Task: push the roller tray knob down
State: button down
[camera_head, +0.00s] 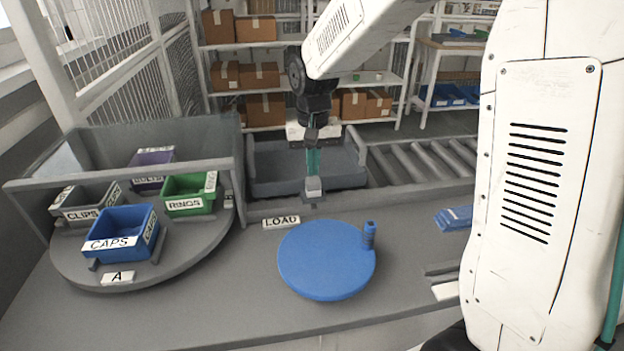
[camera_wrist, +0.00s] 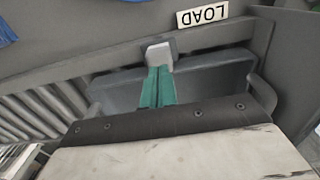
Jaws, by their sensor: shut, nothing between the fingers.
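In the wrist view the block (camera_wrist: 161,53) shows just past the teal fingertips (camera_wrist: 157,78), with the tray (camera_wrist: 210,82) behind. The lower part of the block is partly hidden.
A blue disc (camera_head: 318,272) with an upright blue peg (camera_head: 368,235) lies on the counter in front. A turntable (camera_head: 75,262) with several labelled bins is at left. Bare rollers (camera_head: 420,163) run right of the tray. A blue object (camera_head: 455,217) lies at right.

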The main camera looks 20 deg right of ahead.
aim_at(313, 180)
jog(key=shift+f, duration=0.1)
jog(key=shift+f, duration=1.5)
notch_tip(313, 180, up, 9)
dwell(0.6)
dwell(0.3)
jog(key=s+d+r+n, duration=0.1)
jog(key=s, duration=1.4)
jog(key=s+d+r+n+t, duration=0.1)
jog(key=s+d+r, duration=0.1)
jog(key=s, duration=1.3)
jog(key=shift+r, duration=0.15)
